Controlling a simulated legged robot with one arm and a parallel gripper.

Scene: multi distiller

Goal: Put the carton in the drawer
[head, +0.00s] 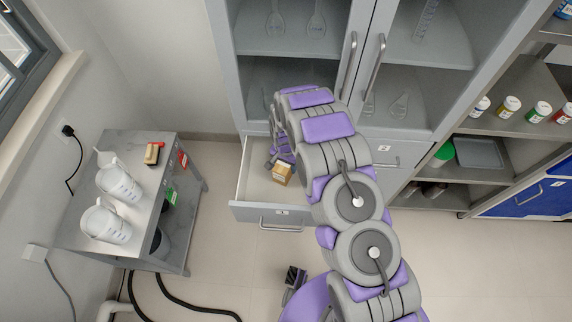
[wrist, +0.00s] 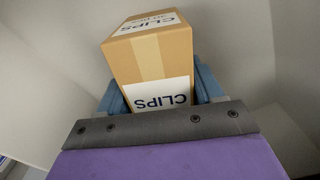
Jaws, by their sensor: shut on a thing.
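The carton (head: 282,173) is a small brown box; in the wrist view the carton (wrist: 150,62) shows white labels reading "CLIPS". My gripper (head: 277,163) is shut on it, with blue fingers on both sides in the wrist view (wrist: 158,92). The drawer (head: 252,213) is pulled open at the bottom left of the grey cabinet. The carton is over or inside the drawer's opening; I cannot tell whether it touches the drawer floor. My arm hides the drawer's right part.
The grey cabinet (head: 292,131) with glass doors and glassware stands behind the drawer. A metal cart (head: 140,144) with two white jugs stands at left. Shelves with small bottles (head: 509,106) are at right. Dark hoses (head: 170,296) lie on the floor.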

